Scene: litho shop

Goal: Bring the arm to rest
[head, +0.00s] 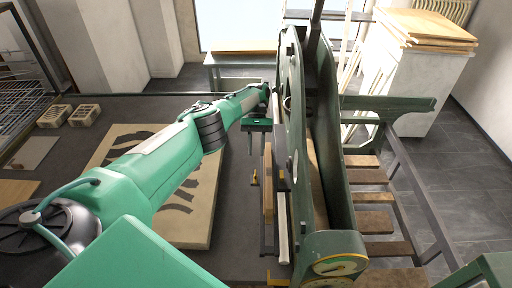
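My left arm reaches in from the lower left, stretched out over the table. Its gripper (257,140) hangs at the far end, close to the left side of the dark green press (323,140). A finger points down beneath the green gripper body, but the fingers are too small to tell whether they are apart. I see nothing clearly held. My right gripper is out of view.
A pale slab with dark markings (207,195) lies on the dark table under my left arm. Two small slotted blocks (84,115) sit at the left. Wooden slats (374,222) flank the press at the right. A white cabinet (415,75) with boards stands behind.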

